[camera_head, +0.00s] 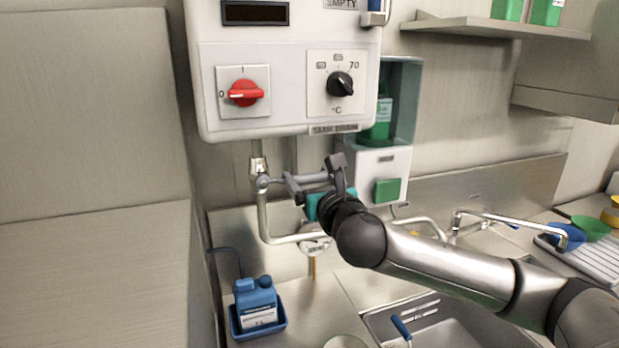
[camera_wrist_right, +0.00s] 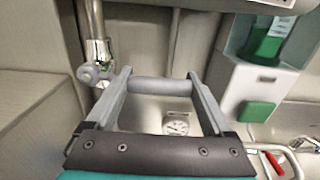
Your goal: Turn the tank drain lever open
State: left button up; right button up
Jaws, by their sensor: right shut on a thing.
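The tank drain valve (camera_head: 260,181) sits on a steel pipe below the white control box. Its grey lever (camera_wrist_right: 160,87) points sideways to the right from the valve, roughly level, and crosses between my fingers in the wrist view. My right gripper (camera_head: 303,185) is shut on the lever; in the wrist view one finger (camera_wrist_right: 118,98) is at the valve side and the other (camera_wrist_right: 207,103) at the lever's outer end. The valve also shows in the wrist view (camera_wrist_right: 93,72). My left gripper is not in view.
The control box (camera_head: 290,60) with a red switch (camera_head: 244,93) and black dial (camera_head: 340,84) hangs just above. A soap dispenser (camera_head: 385,160) is close on the right. Below are a blue canister (camera_head: 256,302), a sink (camera_head: 440,322) and a round gauge (camera_wrist_right: 177,125).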

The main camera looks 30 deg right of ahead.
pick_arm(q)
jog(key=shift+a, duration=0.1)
pick_arm(e)
grip_shut()
dwell(0.3)
